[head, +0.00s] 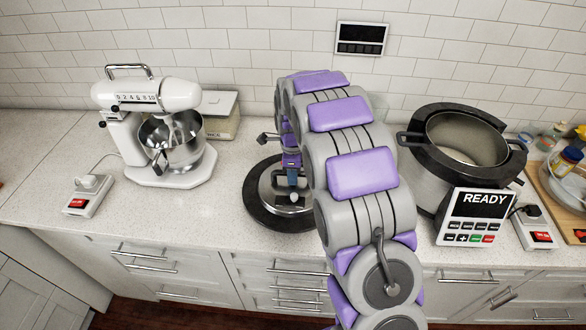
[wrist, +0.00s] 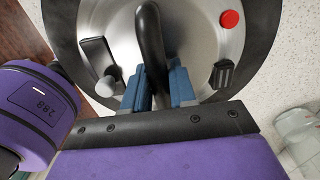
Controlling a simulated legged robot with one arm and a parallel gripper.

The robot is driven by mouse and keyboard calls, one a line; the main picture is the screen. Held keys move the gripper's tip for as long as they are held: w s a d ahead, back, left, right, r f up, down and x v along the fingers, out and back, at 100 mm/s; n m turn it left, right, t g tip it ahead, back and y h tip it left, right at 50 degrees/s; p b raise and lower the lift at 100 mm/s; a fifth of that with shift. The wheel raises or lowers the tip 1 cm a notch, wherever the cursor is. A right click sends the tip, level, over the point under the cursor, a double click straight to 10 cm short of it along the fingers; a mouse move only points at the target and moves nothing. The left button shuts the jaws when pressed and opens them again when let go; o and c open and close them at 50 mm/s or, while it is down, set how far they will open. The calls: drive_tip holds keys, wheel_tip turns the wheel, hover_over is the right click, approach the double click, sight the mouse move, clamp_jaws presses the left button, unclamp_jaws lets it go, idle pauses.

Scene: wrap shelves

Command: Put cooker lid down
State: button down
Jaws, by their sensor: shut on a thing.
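The cooker lid (head: 252,213) is a round silver disc with a wide black rim. It is at or just above the counter, between the stand mixer and the cooker; I cannot tell if it touches. In the wrist view the lid (wrist: 200,40) fills the top, with a black curved handle, a red button and a small knob. My gripper (wrist: 160,88) has blue fingers shut on the lid's handle, and it also shows above the lid in the head view (head: 292,178). The cooker (head: 430,185) stands open at the right, its panel reading READY. My arm hides part of the lid's right side.
A white stand mixer (head: 160,125) with a steel bowl stands at the left, with a kitchen scale (head: 222,118) behind it. Power boxes (head: 88,197) sit on the counter (head: 60,170). A wooden board with bottles and a bowl is at the far right. Counter between mixer and lid is clear.

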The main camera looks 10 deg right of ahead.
drive_tip(key=shift+w+f, duration=0.1)
drive_tip(key=shift+f, duration=0.5)
idle(0.3)
drive_tip(key=c, duration=0.9)
unclamp_jaws()
wheel_tip(320, 180, up, 13)
drive_tip(key=p, duration=0.2)
drive_tip(key=s+r+n, duration=0.5)
drive_tip(key=s+n, duration=0.1)
drive_tip(key=s, duration=0.6)
drive_tip(key=s+n, duration=0.5)
drive_tip(key=s, duration=0.5)
drive_tip(key=s+f+n+g, duration=0.1)
drive_tip(key=s+n, duration=0.4)
drive_tip(key=s, duration=0.5)
drive_tip(key=s+n, duration=0.5)
drive_tip(key=s, duration=0.5)
drive_tip(key=shift+s+a+f+n+g, duration=0.15)
drive_tip(key=shift+a+n+g, duration=0.05)
drive_tip(key=shift+n+g, duration=0.1)
